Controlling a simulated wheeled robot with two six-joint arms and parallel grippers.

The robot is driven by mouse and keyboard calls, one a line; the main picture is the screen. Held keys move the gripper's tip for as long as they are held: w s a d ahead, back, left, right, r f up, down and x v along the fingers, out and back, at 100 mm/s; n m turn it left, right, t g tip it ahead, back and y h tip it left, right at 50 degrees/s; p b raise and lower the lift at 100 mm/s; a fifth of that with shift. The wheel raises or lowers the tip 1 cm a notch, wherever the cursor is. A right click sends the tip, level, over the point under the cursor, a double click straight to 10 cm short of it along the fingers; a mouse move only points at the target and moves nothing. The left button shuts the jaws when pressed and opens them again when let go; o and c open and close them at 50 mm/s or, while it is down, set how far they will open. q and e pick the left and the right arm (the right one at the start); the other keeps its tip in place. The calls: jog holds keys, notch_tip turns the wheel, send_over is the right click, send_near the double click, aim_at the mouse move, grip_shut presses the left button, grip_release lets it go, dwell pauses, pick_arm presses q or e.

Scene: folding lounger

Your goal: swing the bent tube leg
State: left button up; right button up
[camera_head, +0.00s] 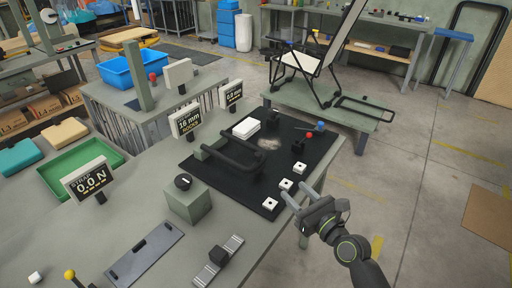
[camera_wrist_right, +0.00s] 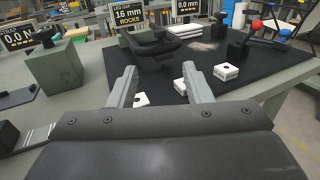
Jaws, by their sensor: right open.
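The bent tube leg (camera_head: 232,163) is a dark U-shaped tube lying on the black mat (camera_head: 318,150) of the workbench. In the right wrist view the black tube (camera_wrist_right: 160,48) shows beyond my fingers, partly overlapped by nearby parts. My right gripper (camera_head: 302,190) is open and empty at the mat's right front edge, its fingers pointing toward the tube. In the wrist view the two fingers (camera_wrist_right: 158,78) are spread apart, with a gap between them and the tube. My left gripper is not in view.
Several white blocks (camera_head: 270,203) lie near my right fingers. A grey-green box with a black knob (camera_head: 188,203) stands left of the tube. Signs read "16 mm ROCKS" (camera_head: 187,119) and "0.0 N" (camera_head: 89,181). A red-ball lever (camera_head: 299,147) stands on the mat's right.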

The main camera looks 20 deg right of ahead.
aim_at(260, 156)
jog(key=b+x, duration=0.1)
jog(key=x, duration=1.6)
jog(key=shift+f, duration=0.1)
jog(key=shift+c, duration=0.5)
jog(key=shift+d, duration=0.1)
grip_shut()
